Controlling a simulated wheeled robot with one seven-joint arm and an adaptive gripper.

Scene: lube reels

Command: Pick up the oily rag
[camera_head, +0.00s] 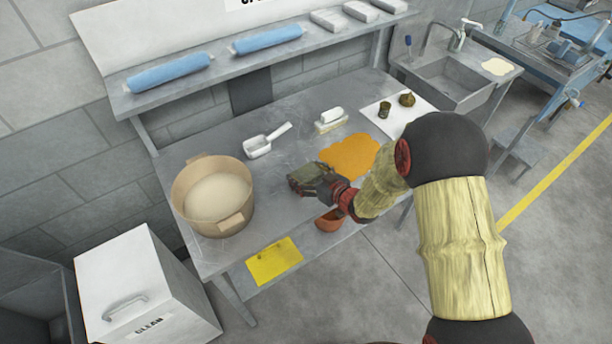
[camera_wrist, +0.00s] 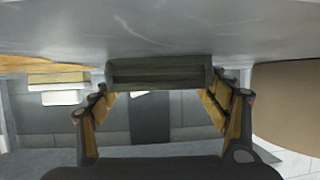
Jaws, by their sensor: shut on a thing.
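My gripper (camera_head: 314,184) is over the front middle of the grey workbench (camera_head: 285,205). In the wrist view, its fingers (camera_wrist: 158,108) are shut on the two ends of a dark, block-shaped thing (camera_wrist: 160,72) with a long recess. That thing also shows as dark olive in the head view (camera_head: 302,180); I cannot tell whether it is a rag. A flat, ragged-edged orange patch (camera_head: 350,153) lies just behind my gripper. A crumpled brown-olive lump (camera_head: 407,99), possibly a rag, lies on a white sheet (camera_head: 398,118) at the bench's right.
A tan tub (camera_head: 183,192) of pale material stands left of my gripper. A white scoop (camera_head: 259,146), a white brush-like block (camera_head: 329,122) and a small dark jar (camera_head: 385,109) stand behind. A reddish bowl (camera_head: 328,223) is below my wrist. A shelf (camera_head: 220,75) runs above the bench.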

